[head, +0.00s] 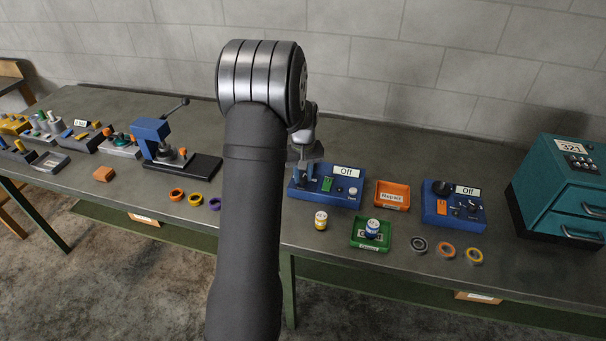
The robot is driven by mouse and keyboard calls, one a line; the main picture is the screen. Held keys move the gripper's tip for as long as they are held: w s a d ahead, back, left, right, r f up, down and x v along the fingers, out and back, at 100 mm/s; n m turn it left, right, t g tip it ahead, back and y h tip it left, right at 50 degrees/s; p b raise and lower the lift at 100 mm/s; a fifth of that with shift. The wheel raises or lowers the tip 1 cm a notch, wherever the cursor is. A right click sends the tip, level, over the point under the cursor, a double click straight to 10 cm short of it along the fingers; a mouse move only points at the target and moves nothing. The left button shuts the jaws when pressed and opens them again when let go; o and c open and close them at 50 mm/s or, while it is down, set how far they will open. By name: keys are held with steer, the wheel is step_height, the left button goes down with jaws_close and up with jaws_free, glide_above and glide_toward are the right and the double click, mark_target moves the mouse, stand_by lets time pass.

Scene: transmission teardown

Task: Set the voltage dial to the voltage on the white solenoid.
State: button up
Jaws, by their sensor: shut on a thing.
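My gripper (306,172) is over the left part of the left blue test box (340,199). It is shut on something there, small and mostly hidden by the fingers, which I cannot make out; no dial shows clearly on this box. The box's display (347,172) reads "Off". A small cylinder with a white top and yellow body (321,220) stands on the bench in front of the box. A blue-and-white cylinder (372,229) stands in a green tray (358,243). Their markings are too small to read, and I cannot tell which is the white solenoid.
An orange tray marked "Repair" (392,197) lies between the left box and a second blue box (454,211), which also reads "Off". Several rings lie along the front edge. A teal drawer cabinet (562,190) stands far right, a press (155,140) left.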

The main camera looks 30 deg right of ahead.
mark_target(303, 177)
steer(key=o, duration=1)
step_height(303, 177, up, 18)
steer(key=shift+f, duration=0.25)
steer(key=shift+f, duration=0.1)
step_height(303, 177, down, 17)
steer(key=shift+f, duration=0.15)
stand_by(0.6)
